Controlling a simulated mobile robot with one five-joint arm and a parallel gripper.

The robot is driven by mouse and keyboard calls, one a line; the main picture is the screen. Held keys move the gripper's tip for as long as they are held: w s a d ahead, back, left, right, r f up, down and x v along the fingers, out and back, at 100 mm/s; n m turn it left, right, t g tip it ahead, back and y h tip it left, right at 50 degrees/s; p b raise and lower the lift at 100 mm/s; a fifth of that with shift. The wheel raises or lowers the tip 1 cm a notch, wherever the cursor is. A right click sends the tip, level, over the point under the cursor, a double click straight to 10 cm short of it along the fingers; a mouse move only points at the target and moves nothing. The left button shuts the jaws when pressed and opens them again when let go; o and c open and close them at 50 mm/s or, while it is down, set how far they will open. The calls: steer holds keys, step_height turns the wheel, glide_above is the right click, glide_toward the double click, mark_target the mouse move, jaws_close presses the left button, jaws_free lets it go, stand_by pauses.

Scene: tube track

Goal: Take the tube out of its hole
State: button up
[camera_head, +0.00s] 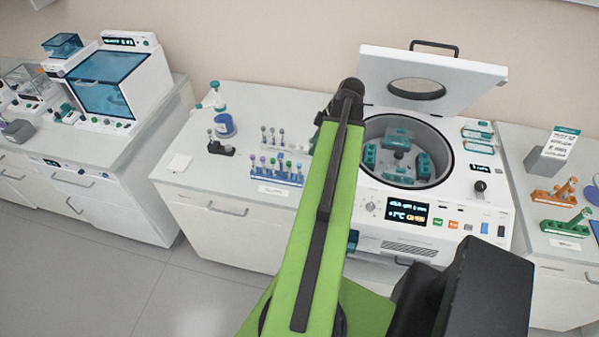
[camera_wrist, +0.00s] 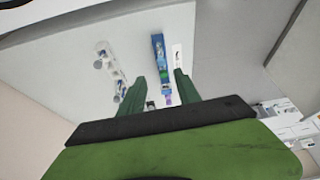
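A blue-and-white rack (camera_head: 278,180) with several capped tubes stands upright on the bench left of the centrifuge. A pale rack (camera_head: 288,149) with several more tubes stands just behind it. In the wrist view the blue rack (camera_wrist: 158,48) and the pale rack (camera_wrist: 110,58) appear between and beside my fingers. My gripper (camera_wrist: 155,82) is open, its two dark green fingers apart. A purple-capped tube (camera_wrist: 168,98) shows in the gap between them; I see no contact. I cannot tell which tube is meant. My arm hides the gripper in the head view.
An open centrifuge (camera_head: 449,187) with its raised lid (camera_head: 440,75) stands right of the racks. A small black holder (camera_head: 221,148) and a blue-labelled bottle (camera_head: 225,126) stand left. Orange and green racks (camera_head: 566,226) stand far right.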

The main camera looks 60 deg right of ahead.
mark_target(301, 164)
steer(key=b+x, duration=1)
steer(key=x, duration=0.2)
steer(key=shift+s+f+b, duration=0.1)
steer(key=shift+b, duration=0.2)
steer(key=b+x, duration=0.5)
steer(key=shift+a+f, duration=0.1)
steer(key=shift+f, duration=0.1)
steer(key=shift+r, duration=0.2)
jaws_close()
